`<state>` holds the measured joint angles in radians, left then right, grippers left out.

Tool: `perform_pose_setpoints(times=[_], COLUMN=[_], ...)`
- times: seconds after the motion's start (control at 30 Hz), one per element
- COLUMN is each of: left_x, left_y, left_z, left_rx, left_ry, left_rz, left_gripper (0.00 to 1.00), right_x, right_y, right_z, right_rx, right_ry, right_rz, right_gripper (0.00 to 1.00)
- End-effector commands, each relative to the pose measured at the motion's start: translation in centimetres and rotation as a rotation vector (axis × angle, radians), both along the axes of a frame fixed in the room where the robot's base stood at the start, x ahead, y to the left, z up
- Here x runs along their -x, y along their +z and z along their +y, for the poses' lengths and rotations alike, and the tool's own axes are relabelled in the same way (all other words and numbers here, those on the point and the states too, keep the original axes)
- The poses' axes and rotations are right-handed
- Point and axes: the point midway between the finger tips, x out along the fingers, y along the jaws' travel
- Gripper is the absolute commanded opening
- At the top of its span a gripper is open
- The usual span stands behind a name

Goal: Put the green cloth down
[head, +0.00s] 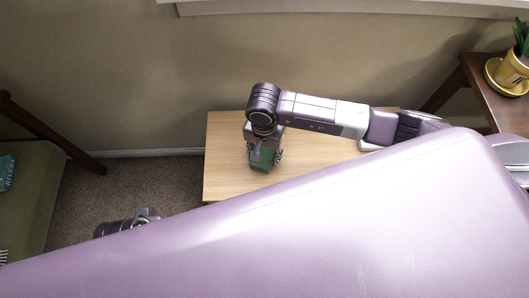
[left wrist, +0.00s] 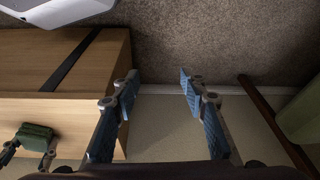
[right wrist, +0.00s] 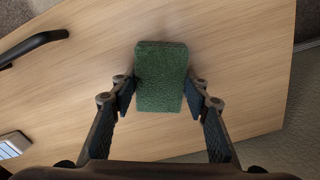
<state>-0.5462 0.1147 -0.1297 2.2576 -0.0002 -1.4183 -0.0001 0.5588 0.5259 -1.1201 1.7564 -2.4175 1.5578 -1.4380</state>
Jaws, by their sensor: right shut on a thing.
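The green cloth (head: 262,162), a thick folded block, is between the fingers of my right gripper (head: 264,158) over the left part of the wooden desk (head: 222,182). In the right wrist view the cloth (right wrist: 160,75) sits between both fingertips of the right gripper (right wrist: 160,92), which is shut on it. The cloth also shows at the lower left of the left wrist view (left wrist: 35,133). Whether its underside touches the desk is not clear. My left gripper (left wrist: 158,82) is open and empty, off the desk's left side; in the head view it is mostly hidden.
The desktop around the cloth is bare wood. A black bar (right wrist: 32,45) and a pale object with a blue face (right wrist: 14,145) lie at the left of the right wrist view. A yellow plant pot (head: 513,70) stands on a dark table at right. My own body hides the foreground.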

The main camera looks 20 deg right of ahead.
Motion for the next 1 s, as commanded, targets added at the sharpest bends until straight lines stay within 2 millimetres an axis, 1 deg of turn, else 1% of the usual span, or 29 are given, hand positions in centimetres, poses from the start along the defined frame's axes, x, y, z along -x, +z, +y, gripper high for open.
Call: perform_pose_setpoints(times=[0.1, 0.13, 0.27, 0.3, 0.67, 0.73, 1.0], left_x=[0.0, 0.0, 0.0, 0.0, -0.1, 0.0, -0.1], left_y=[0.2, 0.3, 0.5, 0.5, 0.6, -0.6, -4.5], left_z=[0.0, 0.0, 0.0, 0.0, 0.0, 0.0, -0.1], left_rx=[0.001, 0.000, 0.000, 0.000, 0.001, -0.002, -0.002], left_ry=[0.001, 0.001, 0.001, 0.001, 0.001, -0.002, -0.005], left_rz=[-0.002, -0.003, -0.005, -0.005, -0.008, 0.006, 0.027], left_gripper=[0.40, 0.40, 0.40, 0.40, 0.40, 0.40, 0.40], right_x=[0.0, 0.0, 0.0, 0.0, 0.0, 0.0, -0.2], right_y=[-0.1, -0.1, -0.1, -0.1, 0.1, 0.4, 6.6], right_z=[0.0, 0.0, 0.0, 0.0, 0.0, 0.0, 0.0], right_rx=[0.000, 0.000, 0.000, 0.000, 0.000, -0.001, -0.001], right_ry=[0.000, 0.000, 0.000, 0.000, 0.000, 0.000, 0.001], right_rz=[0.000, 0.000, 0.000, 0.000, 0.000, -0.001, -0.006], right_gripper=[0.20, 0.43, 0.58, 0.60, 0.60, 0.60, 0.60])
